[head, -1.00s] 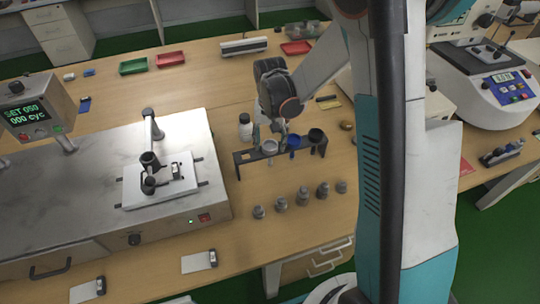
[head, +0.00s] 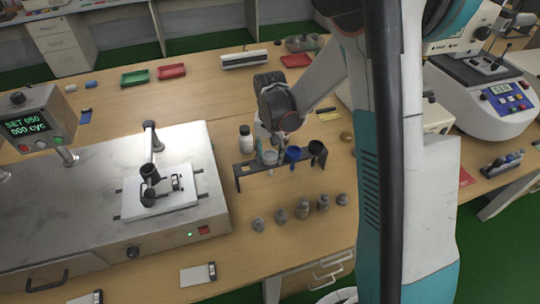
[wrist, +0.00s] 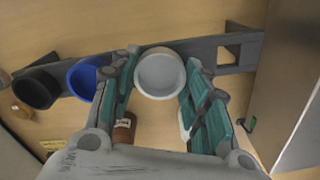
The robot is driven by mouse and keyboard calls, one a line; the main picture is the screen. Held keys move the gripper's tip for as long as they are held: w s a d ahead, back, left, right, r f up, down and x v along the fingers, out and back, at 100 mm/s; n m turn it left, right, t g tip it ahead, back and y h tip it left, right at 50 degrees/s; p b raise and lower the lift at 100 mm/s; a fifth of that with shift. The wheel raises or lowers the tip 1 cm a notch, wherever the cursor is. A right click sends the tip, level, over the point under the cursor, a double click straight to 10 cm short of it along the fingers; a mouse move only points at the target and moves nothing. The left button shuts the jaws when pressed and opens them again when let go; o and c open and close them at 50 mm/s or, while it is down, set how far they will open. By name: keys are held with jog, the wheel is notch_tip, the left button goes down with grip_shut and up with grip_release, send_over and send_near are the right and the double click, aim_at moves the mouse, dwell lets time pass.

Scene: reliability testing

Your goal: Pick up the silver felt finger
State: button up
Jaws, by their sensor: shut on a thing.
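The silver felt finger (head: 270,157), a pale grey cup-like piece, is at the left part of a dark rack (head: 241,171) on the bench. In the wrist view the silver felt finger (wrist: 160,75) shows its round open top between my gripper's fingertips. My gripper (head: 270,146) is shut on it, with one teal-padded finger (wrist: 158,78) on each side. Whether its lower end is still in the rack cannot be told. A blue cup-like piece (head: 293,153) and a black one (head: 316,147) are in the same rack to its right.
A white bottle (head: 246,138) stands behind the rack. Several grey weights (head: 303,209) stand in a row in front. A test machine (head: 80,220) fills the bench to the left. My arm hides part of the bench on the right.

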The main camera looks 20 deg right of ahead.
notch_tip(320, 180, up, 19)
jog(key=p, duration=0.5)
jog(key=shift+p, duration=0.4)
jog(key=b, duration=0.7)
send_over(270, 158)
notch_tip(270, 158, down, 10)
dwell(0.7)
